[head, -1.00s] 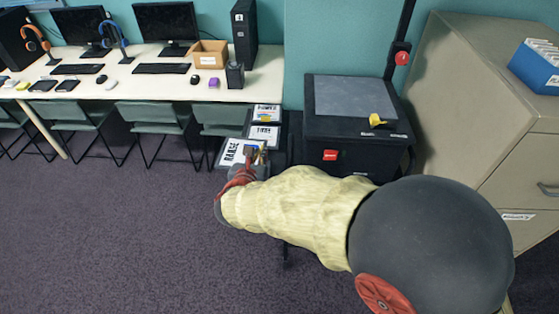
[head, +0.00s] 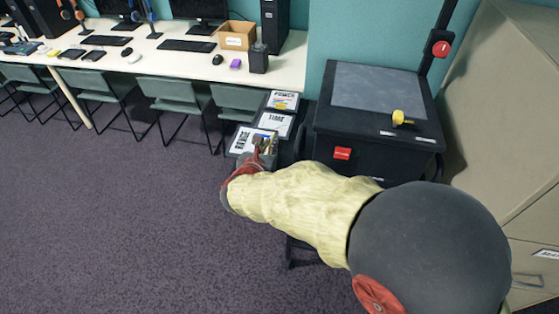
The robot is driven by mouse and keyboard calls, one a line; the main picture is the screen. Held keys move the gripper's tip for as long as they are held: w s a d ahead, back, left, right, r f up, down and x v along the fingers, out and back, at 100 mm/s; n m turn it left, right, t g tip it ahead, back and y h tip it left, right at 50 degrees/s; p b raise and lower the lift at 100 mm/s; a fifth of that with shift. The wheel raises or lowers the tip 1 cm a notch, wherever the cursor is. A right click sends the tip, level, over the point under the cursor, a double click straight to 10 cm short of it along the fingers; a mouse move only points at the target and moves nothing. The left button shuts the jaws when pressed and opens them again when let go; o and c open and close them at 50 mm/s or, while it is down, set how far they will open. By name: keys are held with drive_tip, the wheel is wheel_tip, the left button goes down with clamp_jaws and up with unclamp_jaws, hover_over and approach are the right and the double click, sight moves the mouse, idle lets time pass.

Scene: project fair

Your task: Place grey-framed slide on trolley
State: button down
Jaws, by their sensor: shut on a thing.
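A grey-framed slide marked RANGE (head: 246,140) is at the left end of a row of slides, beside the dark trolley (head: 325,146) with the overhead projector. My gripper (head: 263,148) is shut on the right part of this slide. The gripper and the red wrist part hide its lower right corner, and the fingertips are small and hard to make out. Whether the slide touches the surface below it, I cannot tell. A slide marked TIME (head: 275,122) and one marked POWER (head: 284,101) lie behind it on a dark surface at the trolley's left.
A beige cabinet (head: 505,120) stands at right. A long desk (head: 180,65) with computers and green chairs (head: 180,96) is at back left. Purple carpet at front left is clear.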

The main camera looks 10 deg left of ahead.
drive_tip(key=shift+w+d+f+b, duration=0.4)
drive_tip(key=shift+w+f+b, duration=0.25)
drive_tip(key=shift+f, duration=0.75)
drive_tip(key=shift+w+d+f+b, duration=0.45)
drive_tip(key=shift+f+b, duration=0.35)
drive_tip(key=shift+f, duration=0.65)
drive_tip(key=shift+w+d+f+b, duration=0.35)
drive_tip(key=shift+w+f+b, duration=0.3)
drive_tip(key=shift+f, duration=0.75)
drive_tip(key=shift+f, duration=0.2)
drive_tip(key=c, duration=2)
unclamp_jaws()
drive_tip(key=shift+s, duration=0.1)
drive_tip(key=shift+r, duration=0.15)
